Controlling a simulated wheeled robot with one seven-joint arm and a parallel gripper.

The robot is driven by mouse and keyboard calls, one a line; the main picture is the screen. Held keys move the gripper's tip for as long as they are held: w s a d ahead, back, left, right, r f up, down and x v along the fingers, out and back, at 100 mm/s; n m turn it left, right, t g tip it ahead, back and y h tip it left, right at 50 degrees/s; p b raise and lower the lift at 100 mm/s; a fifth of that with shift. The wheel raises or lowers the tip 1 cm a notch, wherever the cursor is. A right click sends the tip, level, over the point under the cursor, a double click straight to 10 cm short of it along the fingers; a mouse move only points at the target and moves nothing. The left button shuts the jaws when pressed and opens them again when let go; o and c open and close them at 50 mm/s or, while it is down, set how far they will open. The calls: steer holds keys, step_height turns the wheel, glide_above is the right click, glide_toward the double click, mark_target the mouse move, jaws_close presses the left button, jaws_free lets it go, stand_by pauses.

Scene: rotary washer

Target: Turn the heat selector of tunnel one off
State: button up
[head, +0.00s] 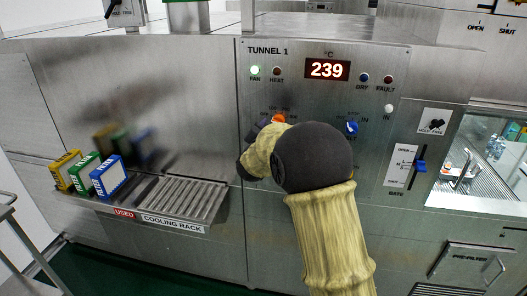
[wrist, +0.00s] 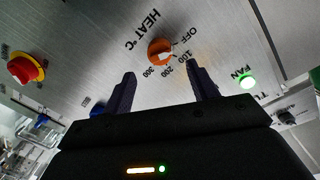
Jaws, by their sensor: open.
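The heat selector, an orange knob (wrist: 160,51), shows in the wrist view on the steel panel, with HEAT °C and a scale from OFF through 100 and 200 to 300 around it. Its exact pointer setting is too small to read surely. In the head view only its upper part (head: 278,119) shows above my arm. My gripper (wrist: 161,74) is open, its two dark fingers apart and empty, with the knob ahead between the fingertips, apart from them. The TUNNEL 1 display (head: 327,69) reads 239.
The FAN lamp (head: 255,70) glows green; the HEAT lamp (head: 277,71) looks dark red. A blue knob (head: 351,128) sits right of my arm. A red button on yellow (wrist: 27,68) shows in the wrist view. A cooling rack (head: 178,200) juts out at left, beside several colored frames.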

steer(key=b+v, duration=0.2)
steer(key=v, duration=0.9)
steer(key=shift+s, duration=0.1)
steer(key=s+d+f+n+g+y, duration=0.2)
steer(key=s+f, duration=0.4)
steer(key=s, duration=0.3)
steer(key=s+d+f+n+g+y, duration=0.2)
steer(key=s+d+f+n+g, duration=0.3)
steer(key=s, duration=0.4)
steer(key=s+d+f+n+g+y+p, duration=0.1)
steer(key=s+d+f+n+g+y, duration=0.1)
steer(key=s+f+g, duration=0.4)
steer(key=s+d+f+n, duration=0.1)
steer(key=s, duration=0.2)
steer(key=shift+s+d+f+g, duration=0.25)
steer(key=shift+s+f+g, duration=0.05)
steer(key=shift+g, duration=0.1)
steer(key=shift+w, duration=0.1)
